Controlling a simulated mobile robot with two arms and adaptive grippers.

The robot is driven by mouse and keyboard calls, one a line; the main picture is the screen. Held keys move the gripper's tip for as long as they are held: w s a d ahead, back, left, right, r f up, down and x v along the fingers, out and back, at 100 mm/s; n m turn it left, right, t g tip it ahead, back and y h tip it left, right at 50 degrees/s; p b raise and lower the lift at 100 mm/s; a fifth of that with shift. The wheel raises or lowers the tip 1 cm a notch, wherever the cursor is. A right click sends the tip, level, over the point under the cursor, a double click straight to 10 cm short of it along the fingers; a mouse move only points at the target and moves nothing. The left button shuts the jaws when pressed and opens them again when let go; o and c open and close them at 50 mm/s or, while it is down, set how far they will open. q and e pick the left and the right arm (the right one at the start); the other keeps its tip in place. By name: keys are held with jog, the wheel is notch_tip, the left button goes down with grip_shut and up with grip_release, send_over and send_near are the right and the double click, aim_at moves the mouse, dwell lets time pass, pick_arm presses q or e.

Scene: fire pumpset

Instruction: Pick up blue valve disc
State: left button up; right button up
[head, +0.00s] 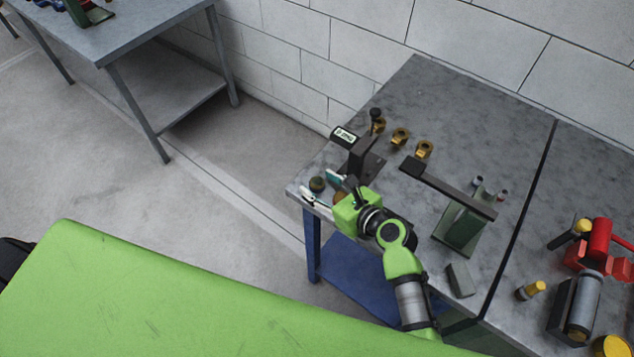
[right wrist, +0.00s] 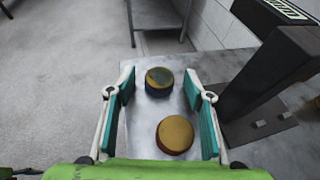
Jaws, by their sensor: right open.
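The blue valve disc (right wrist: 159,80) lies flat near the table's end in the right wrist view. Its top is a worn yellow-brown and its side is dark blue. In the head view it is the small dark disc (head: 317,184) at the table's left corner. A second disc (right wrist: 175,136) with a yellow top and reddish side lies closer to my wrist. My right gripper (head: 321,187) is open and empty, with its teal-padded fingers on either side of the discs in the wrist view. I cannot tell its height above the table. My left gripper is not in view.
A dark stand with a label plate (head: 345,136) stands close beside the right gripper. Several brass fittings (head: 400,137) lie behind it. A green stand with a dark bar (head: 462,225) and a red and grey device (head: 597,245) are farther right. The back of the table is clear.

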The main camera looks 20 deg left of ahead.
jog(key=shift+w+a+f, duration=0.15)
jog(key=shift+a, duration=0.1)
jog(key=shift+c, duration=0.4)
jog(key=c, duration=1.3)
jog(key=shift+r, duration=0.2)
